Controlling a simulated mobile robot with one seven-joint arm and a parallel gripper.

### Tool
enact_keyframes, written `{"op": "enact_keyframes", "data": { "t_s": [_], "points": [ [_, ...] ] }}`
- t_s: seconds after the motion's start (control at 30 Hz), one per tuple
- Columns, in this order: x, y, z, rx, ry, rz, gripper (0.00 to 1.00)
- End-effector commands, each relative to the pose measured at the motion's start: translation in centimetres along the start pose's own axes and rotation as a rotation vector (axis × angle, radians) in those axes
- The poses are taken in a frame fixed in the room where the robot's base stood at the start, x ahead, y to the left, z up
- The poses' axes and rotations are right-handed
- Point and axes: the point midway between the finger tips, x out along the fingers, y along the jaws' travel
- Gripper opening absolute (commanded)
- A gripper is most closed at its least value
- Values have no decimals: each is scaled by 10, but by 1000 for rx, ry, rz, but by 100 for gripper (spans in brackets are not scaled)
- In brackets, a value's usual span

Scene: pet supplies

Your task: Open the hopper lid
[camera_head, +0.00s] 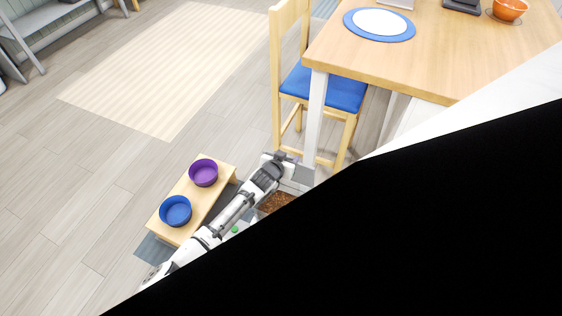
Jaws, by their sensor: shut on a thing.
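The hopper stands beside the low feeding bench, mostly hidden by my arm and a large black shape. Brown kibble (276,202) shows inside it, so its top is at least partly uncovered. A grey-white panel (304,174), which looks like the hopper lid, stands raised at the far side of the kibble. My gripper (283,157) is at the upper edge of this panel and appears shut on it. The fingertips are small and the exact contact is hard to make out.
A low wooden bench (190,208) holds a purple bowl (203,173) and a blue bowl (175,211), left of my arm. A wooden chair (325,88) and a table (440,50) stand close behind my gripper. Floor is free at left.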

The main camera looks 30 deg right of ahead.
Motion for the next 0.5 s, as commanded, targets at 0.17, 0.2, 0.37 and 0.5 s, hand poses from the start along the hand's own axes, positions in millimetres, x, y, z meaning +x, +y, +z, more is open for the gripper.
{"op": "enact_keyframes", "data": {
  "t_s": [0.17,0.2,0.37,0.5],
  "points": [
    [10,1,-14,2,13,4,14],
    [11,1,-15,2,14,3,13],
    [14,0,-20,2,16,3,14],
    [14,0,-21,2,17,3,14]
  ]
}}
